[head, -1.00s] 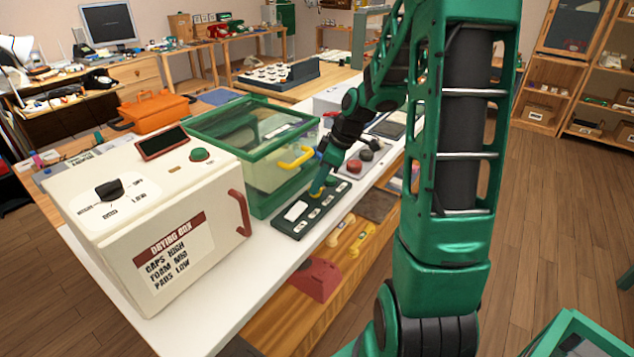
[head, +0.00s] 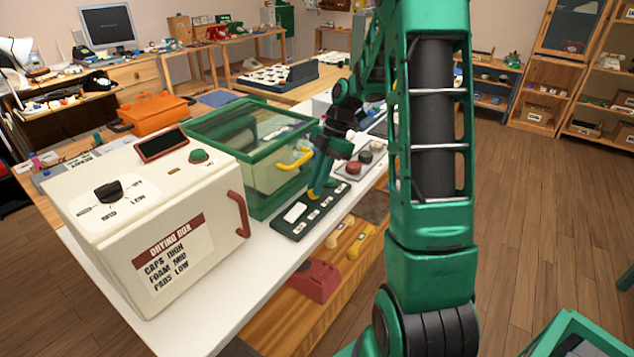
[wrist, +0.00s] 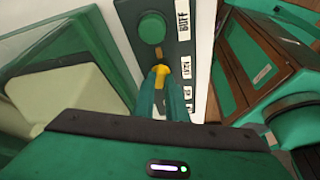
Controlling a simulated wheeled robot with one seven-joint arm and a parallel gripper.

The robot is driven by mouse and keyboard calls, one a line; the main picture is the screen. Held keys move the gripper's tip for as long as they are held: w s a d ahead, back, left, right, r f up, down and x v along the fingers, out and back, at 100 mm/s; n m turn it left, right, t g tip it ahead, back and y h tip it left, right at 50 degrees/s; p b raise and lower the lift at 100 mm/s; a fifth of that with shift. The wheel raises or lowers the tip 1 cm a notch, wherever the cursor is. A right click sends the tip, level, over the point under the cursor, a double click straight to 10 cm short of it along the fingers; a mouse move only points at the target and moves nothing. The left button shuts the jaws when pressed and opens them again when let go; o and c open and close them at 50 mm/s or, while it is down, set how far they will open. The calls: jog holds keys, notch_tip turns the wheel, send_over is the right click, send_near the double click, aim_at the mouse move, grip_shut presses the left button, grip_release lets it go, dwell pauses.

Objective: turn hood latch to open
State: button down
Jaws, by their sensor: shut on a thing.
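The hood is a green-framed clear box (head: 253,187) with a yellow handle (head: 295,158) on its front; it looks closed. A dark panel (head: 285,228) with white labels lies in front of it. My gripper (head: 313,192) reaches down to the panel's far part. In the wrist view my gripper (wrist: 163,92) is shut on a small yellow lever (wrist: 161,71), probably the latch, that stands on the panel (wrist: 178,55). A green round button (wrist: 152,28) and a "BUFF" label sit beyond it. The fingers hide the lever's lower part.
A white drying box (head: 150,215) with a dial and red handle stands at the left on the white bench. A red and a dark button (head: 356,166) lie right of my gripper. The floor at right is open.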

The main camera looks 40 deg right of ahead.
jog(key=shift+w+d+r+n, duration=0.15)
jog(key=shift+w+n, duration=0.25)
jog(key=shift+n, duration=0.2)
jog(key=c, duration=1.8)
grip_release()
jog(key=shift+w, duration=0.1)
jog(key=v, duration=1)
jog(key=shift+r, duration=0.3)
